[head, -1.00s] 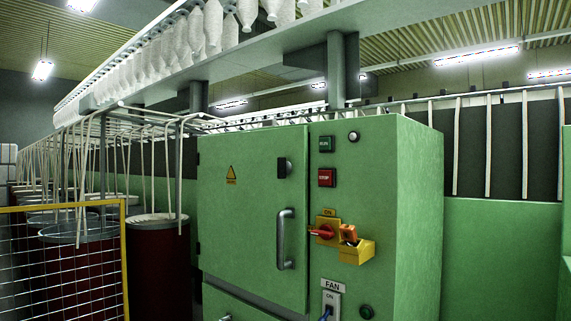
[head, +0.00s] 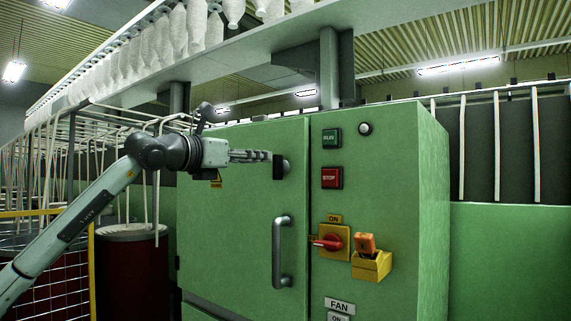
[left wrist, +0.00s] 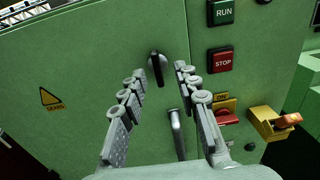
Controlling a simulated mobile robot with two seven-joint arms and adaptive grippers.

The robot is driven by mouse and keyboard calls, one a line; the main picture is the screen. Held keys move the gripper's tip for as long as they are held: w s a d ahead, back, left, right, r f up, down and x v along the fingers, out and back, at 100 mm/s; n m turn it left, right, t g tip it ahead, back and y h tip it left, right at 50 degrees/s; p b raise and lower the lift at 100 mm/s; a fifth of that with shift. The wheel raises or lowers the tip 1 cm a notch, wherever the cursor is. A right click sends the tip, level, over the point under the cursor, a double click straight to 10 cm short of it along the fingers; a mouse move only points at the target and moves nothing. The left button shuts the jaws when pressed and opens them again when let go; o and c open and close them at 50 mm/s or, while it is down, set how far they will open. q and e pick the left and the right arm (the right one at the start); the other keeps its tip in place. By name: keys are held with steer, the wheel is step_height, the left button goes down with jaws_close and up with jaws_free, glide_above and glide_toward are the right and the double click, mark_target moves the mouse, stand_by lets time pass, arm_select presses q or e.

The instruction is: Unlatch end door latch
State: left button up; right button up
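The green end door (head: 240,240) is closed on the machine cabinet. Its dark latch (head: 278,167) sits near the door's upper right edge, above the grey bar handle (head: 282,252). My left gripper (head: 262,156) reaches in from the left, its fingertips close to the latch in the head view. In the left wrist view the left gripper (left wrist: 154,76) is open, its two fingers spread apart. The black latch (left wrist: 157,67) shows upright between and beyond the fingertips; I cannot tell if they touch it. The right gripper is not in view.
Right of the door are the RUN button (head: 332,138), the STOP button (head: 332,178), a red rotary switch (head: 328,242) and a yellow holder (head: 371,266) with an orange item. Red drums (head: 130,270) and a yellow-framed mesh fence (head: 60,290) stand at left.

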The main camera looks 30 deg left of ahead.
mark_target(274, 157)
arm_select(q)
steer(key=shift+y, duration=0.3)
steer(key=w+p, duration=0.1)
steer(key=w, duration=0.3)
steer(key=w+p, duration=0.1)
steer(key=w, duration=0.1)
steer(key=shift+w+r+p, duration=0.15)
steer(key=shift+r+p, duration=0.15)
steer(key=shift+w+f, duration=0.1)
steer(key=shift+w, duration=0.5)
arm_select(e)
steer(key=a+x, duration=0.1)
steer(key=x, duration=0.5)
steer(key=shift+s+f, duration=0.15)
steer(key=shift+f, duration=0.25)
arm_select(q)
jaws_close()
